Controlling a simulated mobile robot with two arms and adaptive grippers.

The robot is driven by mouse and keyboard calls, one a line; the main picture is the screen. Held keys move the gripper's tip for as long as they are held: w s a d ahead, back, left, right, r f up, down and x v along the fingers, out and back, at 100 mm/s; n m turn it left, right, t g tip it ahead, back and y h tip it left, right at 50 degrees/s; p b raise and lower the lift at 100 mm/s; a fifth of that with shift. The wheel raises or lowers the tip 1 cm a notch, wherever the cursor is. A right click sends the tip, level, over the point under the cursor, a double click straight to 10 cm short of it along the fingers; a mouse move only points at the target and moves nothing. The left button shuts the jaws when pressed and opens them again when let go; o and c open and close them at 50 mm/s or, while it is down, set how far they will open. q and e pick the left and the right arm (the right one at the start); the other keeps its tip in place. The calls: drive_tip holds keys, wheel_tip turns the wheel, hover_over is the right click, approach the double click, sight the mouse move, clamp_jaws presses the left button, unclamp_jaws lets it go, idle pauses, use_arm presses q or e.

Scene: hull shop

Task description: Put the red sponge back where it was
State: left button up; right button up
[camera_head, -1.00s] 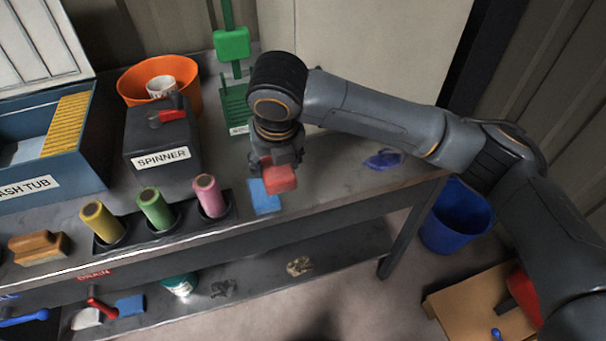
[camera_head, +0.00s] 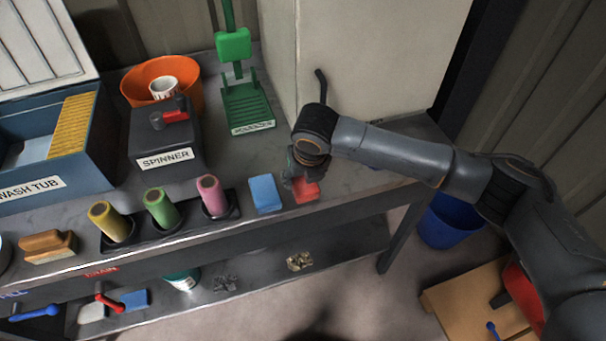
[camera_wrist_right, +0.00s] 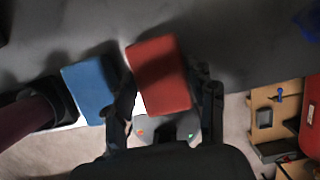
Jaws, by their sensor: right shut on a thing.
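The red sponge (camera_head: 306,191) is a small block at the front edge of the grey bench top (camera_head: 345,183). It also shows in the right wrist view (camera_wrist_right: 160,76), between the fingers. My right gripper (camera_head: 300,180) points down and is shut on the red sponge. The sponge is at or just above the bench surface; I cannot tell if it touches. A blue sponge (camera_head: 265,193) lies flat just to its left, with a small gap. It also shows in the right wrist view (camera_wrist_right: 91,88). My left gripper is not in view.
Left of the blue sponge stands a dark holder with pink (camera_head: 213,196), green (camera_head: 162,208) and yellow (camera_head: 110,221) rollers. A green rack (camera_head: 247,105) and a spinner box (camera_head: 160,135) stand behind. Bare bench lies to the right. A blue bucket (camera_head: 455,220) stands on the floor.

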sight(308, 191)
drive_tip(key=shift+f, duration=0.1)
drive_tip(key=o, duration=1.1)
drive_tip(key=b+v, duration=0.1)
drive_tip(key=v, duration=1.1)
